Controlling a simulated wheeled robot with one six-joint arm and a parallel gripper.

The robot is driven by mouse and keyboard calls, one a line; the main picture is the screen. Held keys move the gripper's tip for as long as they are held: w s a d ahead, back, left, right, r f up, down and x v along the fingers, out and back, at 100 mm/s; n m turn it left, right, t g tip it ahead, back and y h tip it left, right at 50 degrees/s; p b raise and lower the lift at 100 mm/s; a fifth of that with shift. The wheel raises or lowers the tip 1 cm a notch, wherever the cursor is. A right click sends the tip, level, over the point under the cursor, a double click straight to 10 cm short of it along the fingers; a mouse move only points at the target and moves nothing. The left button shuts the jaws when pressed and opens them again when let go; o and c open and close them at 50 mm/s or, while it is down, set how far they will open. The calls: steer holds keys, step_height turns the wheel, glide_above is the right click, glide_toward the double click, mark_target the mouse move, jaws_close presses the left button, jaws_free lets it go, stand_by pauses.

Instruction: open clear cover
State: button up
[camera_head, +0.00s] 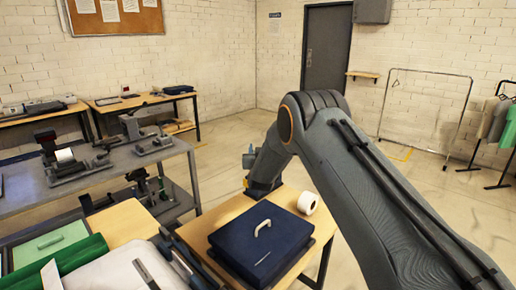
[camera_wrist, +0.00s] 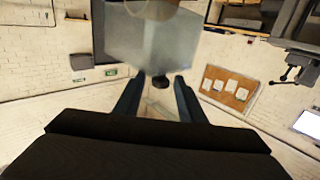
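In the wrist view a pale, see-through box-like cover (camera_wrist: 150,38) fills the upper middle. A small dark knob (camera_wrist: 160,82) shows at its lower edge. My gripper (camera_wrist: 159,78) has its two fingers apart, one on each side of the knob, with a visible gap on both sides. I cannot tell how close the fingertips are to the cover in depth. In the head view my arm crosses the right side and bends down behind the table, and my fingers cannot be made out clearly there. A small blue-grey shape (camera_head: 249,158) shows by the arm's end.
A dark blue case (camera_head: 245,250) with a white handle lies on the near wooden table (camera_head: 215,208), beside a white tape roll (camera_head: 307,203). A grey bench (camera_head: 120,165) with equipment stands left. Open floor (camera_head: 400,180) lies to the right.

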steer(key=shift+w, duration=0.25)
jaws_close()
steer(key=shift+r, duration=0.1)
